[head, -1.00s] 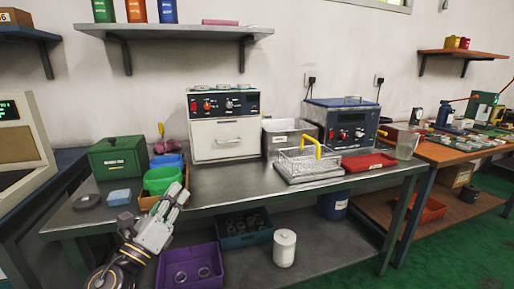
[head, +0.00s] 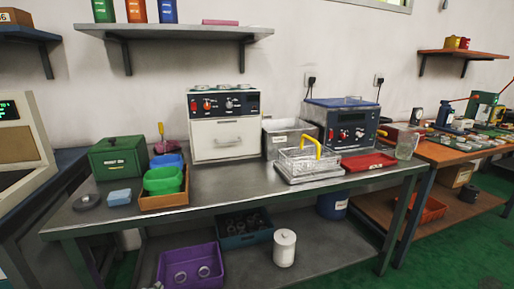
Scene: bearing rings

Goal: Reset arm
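Neither gripper shows clearly in the head view now. A small grey piece at the bottom edge, left of the purple bin (head: 190,262), may be part of my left arm. The purple bin holds bearing rings (head: 204,271) on the lower shelf. The workbench (head: 240,190) carries a green bowl (head: 163,181) in an orange-brown tray (head: 165,200), with a blue bowl (head: 166,161) behind it. A wire basket with a yellow handle (head: 310,161) stands on the bench at the right.
A white oven (head: 227,140), a steel tank (head: 285,135) and a blue machine (head: 345,127) stand along the wall. A green box (head: 118,158) and a blue block (head: 119,197) sit at the left. A red tray (head: 368,162) is at the right. The front middle of the bench is clear.

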